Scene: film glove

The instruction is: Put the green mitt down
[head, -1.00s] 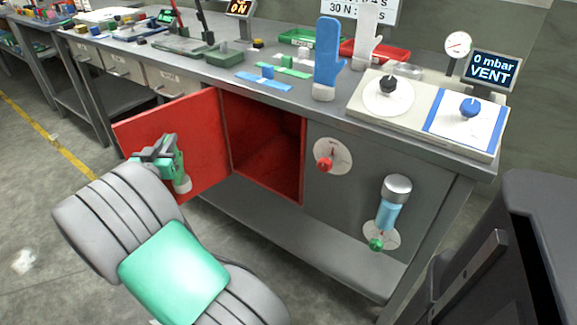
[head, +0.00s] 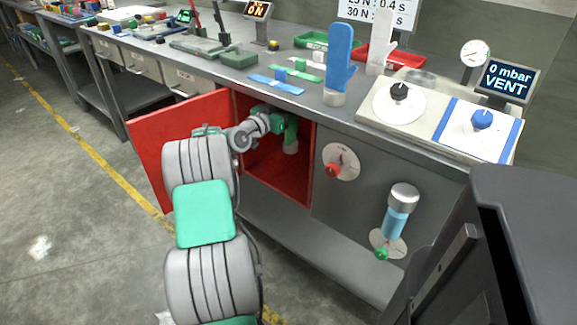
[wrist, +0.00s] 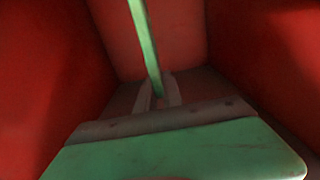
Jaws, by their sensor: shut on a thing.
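The green mitt (head: 291,133) is inside the red compartment under the bench, upright with its pale cuff down. My gripper (head: 277,122) reaches through the open front and is shut on the mitt from its left side. In the wrist view, the two fingers (wrist: 159,88) close on the mitt, seen as a thin green strip (wrist: 147,45) edge-on between red walls. Whether the cuff touches the compartment floor I cannot tell. The red compartment (head: 303,170) is partly hidden by my arm.
The red door (head: 160,135) stands open to the left of my arm. A blue mitt (head: 339,60) and a white mitt (head: 382,35) stand on the bench. A red knob (head: 333,170) is right of the opening. The vacuum display (head: 508,80) reads 0 mbar VENT.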

